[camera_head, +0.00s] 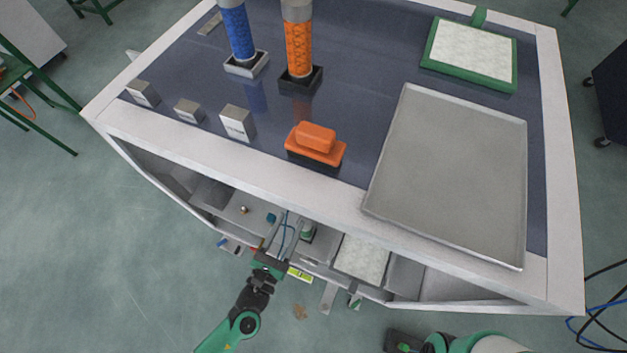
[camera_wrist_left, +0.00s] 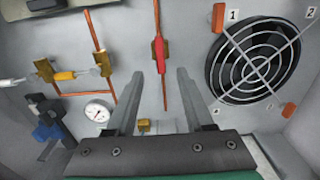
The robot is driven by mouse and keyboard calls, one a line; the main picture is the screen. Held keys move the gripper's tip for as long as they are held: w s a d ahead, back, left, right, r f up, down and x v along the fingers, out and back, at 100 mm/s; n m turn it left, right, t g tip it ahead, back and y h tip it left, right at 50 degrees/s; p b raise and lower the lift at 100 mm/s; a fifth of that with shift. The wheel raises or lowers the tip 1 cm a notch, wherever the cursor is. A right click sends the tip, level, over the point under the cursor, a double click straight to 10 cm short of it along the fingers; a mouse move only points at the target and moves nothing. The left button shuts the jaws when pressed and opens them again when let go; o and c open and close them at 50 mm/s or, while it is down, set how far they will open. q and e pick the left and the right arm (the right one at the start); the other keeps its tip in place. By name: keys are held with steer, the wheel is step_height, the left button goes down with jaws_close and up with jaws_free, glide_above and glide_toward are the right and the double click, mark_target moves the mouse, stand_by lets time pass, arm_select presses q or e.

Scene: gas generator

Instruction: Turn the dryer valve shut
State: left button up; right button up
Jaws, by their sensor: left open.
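A red-handled valve (camera_wrist_left: 160,52) sits upright on a vertical copper pipe on the grey panel, centred in the left wrist view. No label naming it as the dryer valve is readable. My left gripper (camera_wrist_left: 160,75) is open, with one finger on each side of the valve's line in that view. How far the fingertips are from the handle is unclear, and nothing is clamped between them. In the head view the left gripper (camera_head: 290,220) reaches into the open front of the bench.
A fan grille (camera_wrist_left: 255,62) is right of the valve. A pressure gauge (camera_wrist_left: 97,111), a brass fitting (camera_wrist_left: 62,75) and a blue-handled valve (camera_wrist_left: 45,130) are to the left. Above, the benchtop holds a grey tray (camera_head: 450,170) and an orange block (camera_head: 316,140).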

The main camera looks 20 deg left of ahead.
arm_select(q)
steer(key=w+b, duration=0.1)
steer(key=w, duration=1)
steer(key=shift+w, duration=0.35)
jaws_close()
